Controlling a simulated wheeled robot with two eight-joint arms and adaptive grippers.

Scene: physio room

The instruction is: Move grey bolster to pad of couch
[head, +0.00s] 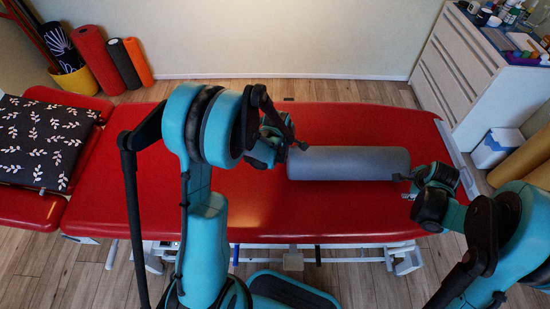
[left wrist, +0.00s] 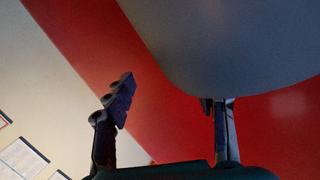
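The grey bolster (head: 350,163) lies lengthwise on the right part of the red couch pad (head: 250,205). In the left wrist view the bolster (left wrist: 235,40) fills the upper right, with the red pad (left wrist: 95,50) behind it. My left gripper (head: 297,134) is at the bolster's left end. Its fingers are apart in the left wrist view (left wrist: 172,105); the bolster hides the tip of the right-hand finger. I cannot tell whether it touches. My right gripper (head: 405,187) is open beside the bolster's right end, on the near side, with a small gap visible.
A black leaf-patterned cushion (head: 40,142) lies on the couch's left section. Rolled mats and foam rollers (head: 98,60) stand against the wall at back left. A white drawer cabinet (head: 462,65) with bottles stands at back right. The pad's middle is clear behind my left arm.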

